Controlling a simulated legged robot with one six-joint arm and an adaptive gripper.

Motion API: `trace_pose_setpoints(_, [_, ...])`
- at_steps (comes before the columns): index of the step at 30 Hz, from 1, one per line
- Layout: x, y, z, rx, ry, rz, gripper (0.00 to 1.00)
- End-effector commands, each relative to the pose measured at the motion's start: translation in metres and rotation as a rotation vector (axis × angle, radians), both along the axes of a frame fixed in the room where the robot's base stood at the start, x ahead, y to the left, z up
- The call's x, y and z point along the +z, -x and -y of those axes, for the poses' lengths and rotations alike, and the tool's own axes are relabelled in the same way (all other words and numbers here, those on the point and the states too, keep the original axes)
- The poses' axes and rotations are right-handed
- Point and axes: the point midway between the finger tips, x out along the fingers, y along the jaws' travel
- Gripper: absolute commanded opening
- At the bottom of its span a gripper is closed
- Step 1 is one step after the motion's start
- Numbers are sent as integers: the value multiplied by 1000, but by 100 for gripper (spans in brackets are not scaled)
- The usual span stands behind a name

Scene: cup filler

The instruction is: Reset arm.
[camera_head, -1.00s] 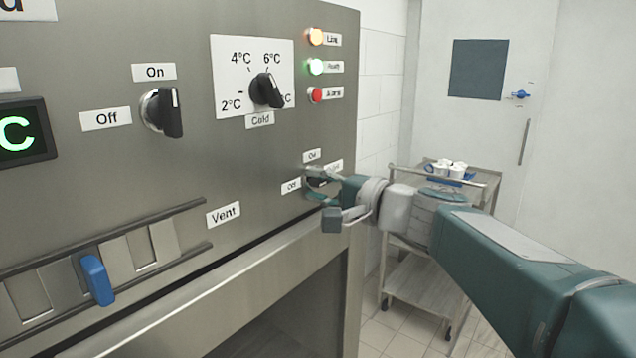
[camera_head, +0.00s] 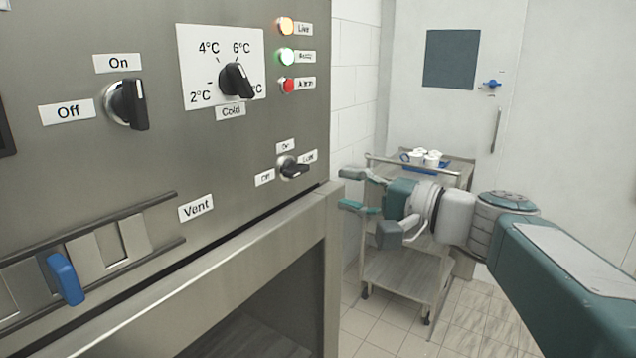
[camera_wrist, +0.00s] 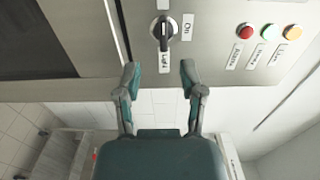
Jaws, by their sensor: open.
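My gripper (camera_head: 352,190) is open and empty, to the right of the steel machine's front panel (camera_head: 215,155) in the head view. Its fingers point left toward a small black knob (camera_head: 294,168) with "On" and "Off" labels, and a clear gap lies between them. In the wrist view, my gripper (camera_wrist: 158,78) shows both fingers spread, with the small knob (camera_wrist: 162,33) beyond the fingertips and not touched. My arm reaches in from the lower right of the head view.
The panel also carries an On/Off knob (camera_head: 128,104), a temperature knob (camera_head: 236,80), three lights (camera_head: 287,56) and a blue vent slider (camera_head: 66,279). An open cavity (camera_head: 270,310) lies below. A cart (camera_head: 400,280) with white cups (camera_head: 425,157) stands behind my gripper.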

Motion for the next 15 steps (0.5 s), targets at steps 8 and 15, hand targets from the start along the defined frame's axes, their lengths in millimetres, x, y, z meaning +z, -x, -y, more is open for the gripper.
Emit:
trace_pose_setpoints(8, [0, 9, 10, 0, -1, -1, 51])
trace_pose_setpoints(15, [-2, 9, 9, 2, 8, -3, 51])
